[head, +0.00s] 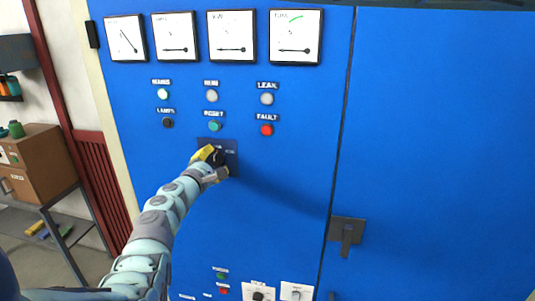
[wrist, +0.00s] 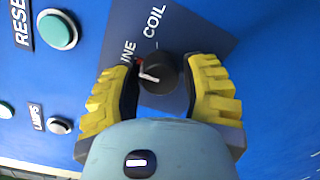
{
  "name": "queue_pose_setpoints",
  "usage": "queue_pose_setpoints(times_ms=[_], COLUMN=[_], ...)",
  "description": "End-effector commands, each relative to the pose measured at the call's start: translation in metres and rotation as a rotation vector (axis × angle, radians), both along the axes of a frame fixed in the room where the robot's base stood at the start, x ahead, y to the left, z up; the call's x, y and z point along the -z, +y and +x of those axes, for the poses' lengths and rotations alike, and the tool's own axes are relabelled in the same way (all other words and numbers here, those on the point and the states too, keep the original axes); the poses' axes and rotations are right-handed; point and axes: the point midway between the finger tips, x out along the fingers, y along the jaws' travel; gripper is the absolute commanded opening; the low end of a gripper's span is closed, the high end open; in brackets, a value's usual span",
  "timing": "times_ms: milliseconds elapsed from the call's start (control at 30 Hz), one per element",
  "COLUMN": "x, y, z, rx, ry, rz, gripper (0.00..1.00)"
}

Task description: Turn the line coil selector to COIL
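The line coil selector is a black round knob (wrist: 161,74) on a dark blue plate (wrist: 205,38), under the label COIL and a partly hidden label ending in NE. A white mark on the knob points leftward in the wrist view, more to the NE label's side than to COIL. My gripper (wrist: 160,75) has yellow-backed fingers with dark pads on either side of the knob. The pads lie very close to it; I cannot tell whether both press on it. In the head view my gripper (head: 214,164) is at the selector (head: 219,157), partly covering it.
A green RESET button (head: 214,126), a red FAULT button (head: 267,130) and a black LAMPS button (head: 167,123) sit just above the selector. Gauges (head: 232,36) line the cabinet's top. A door handle (head: 347,231) sticks out at lower right. A shelf stands at left.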

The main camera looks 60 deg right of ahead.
Motion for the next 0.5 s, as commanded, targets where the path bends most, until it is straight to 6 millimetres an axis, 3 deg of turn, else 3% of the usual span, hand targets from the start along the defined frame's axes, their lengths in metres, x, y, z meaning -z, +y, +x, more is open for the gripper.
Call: queue_pose_setpoints(times_ms=[67, 400, 500], x=[0.0001, 0.0001, 0.0001], y=[-0.0001, 0.0002, 0.0004], z=[-0.0003, 0.0004, 0.0006], rx=[0.0, -0.001, -0.001], ry=[0.0, 0.0, -0.001], rz=[0.0, 0.001, 0.0], gripper=[0.35, 0.0, 0.0])
